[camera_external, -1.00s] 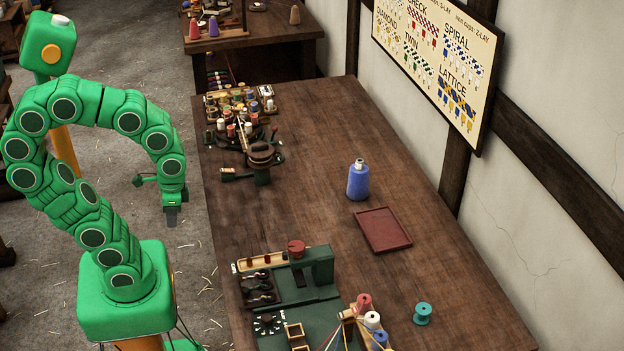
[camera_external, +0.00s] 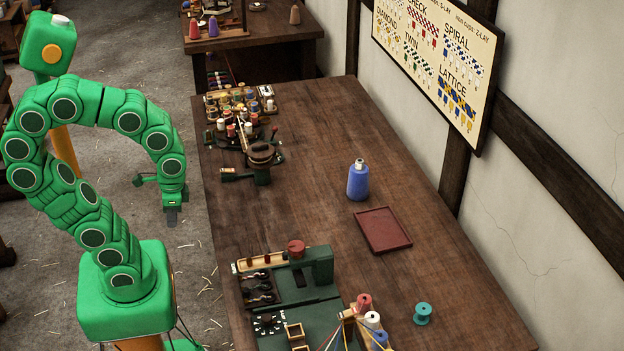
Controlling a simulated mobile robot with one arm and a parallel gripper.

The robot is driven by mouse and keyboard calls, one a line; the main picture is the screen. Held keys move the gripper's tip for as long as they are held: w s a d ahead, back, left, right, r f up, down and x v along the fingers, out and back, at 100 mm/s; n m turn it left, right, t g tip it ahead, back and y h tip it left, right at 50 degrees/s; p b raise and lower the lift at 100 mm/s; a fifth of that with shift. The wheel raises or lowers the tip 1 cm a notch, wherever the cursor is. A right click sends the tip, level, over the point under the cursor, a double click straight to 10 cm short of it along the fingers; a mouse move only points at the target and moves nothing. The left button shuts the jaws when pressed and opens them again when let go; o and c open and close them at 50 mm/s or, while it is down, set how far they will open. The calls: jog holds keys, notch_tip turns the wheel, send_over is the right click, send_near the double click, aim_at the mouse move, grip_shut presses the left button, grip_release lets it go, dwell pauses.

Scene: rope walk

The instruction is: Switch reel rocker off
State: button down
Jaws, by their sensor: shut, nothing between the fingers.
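My gripper (camera_external: 172,218) hangs pointing down over the floor, just left of the long bench's edge. It is shut and empty, and touches nothing. A green machine (camera_external: 318,266) with a red knob (camera_external: 296,247) stands at the near end of the bench, to the right of and nearer than my gripper. A dark reel-like device (camera_external: 261,158) with a handle sits at the bench's left edge, farther back. I cannot make out which small part is the reel rocker, nor its position.
The wooden bench (camera_external: 310,130) holds a blue bottle (camera_external: 358,181), a dark red tray (camera_external: 383,230) and a teal spool (camera_external: 422,313). Several coloured spools (camera_external: 232,112) crowd its far left. A pattern board (camera_external: 437,62) hangs on the wall. The bench's middle is clear.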

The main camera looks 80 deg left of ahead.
jog(key=w+a+r, duration=0.1)
jog(key=w+a, duration=2)
send_over(224, 170)
jog(key=w, duration=0.4)
notch_tip(224, 170, down, 9)
jog(key=shift+g, duration=0.4)
jog(key=x, duration=1.4)
jog(key=shift+s, duration=0.1)
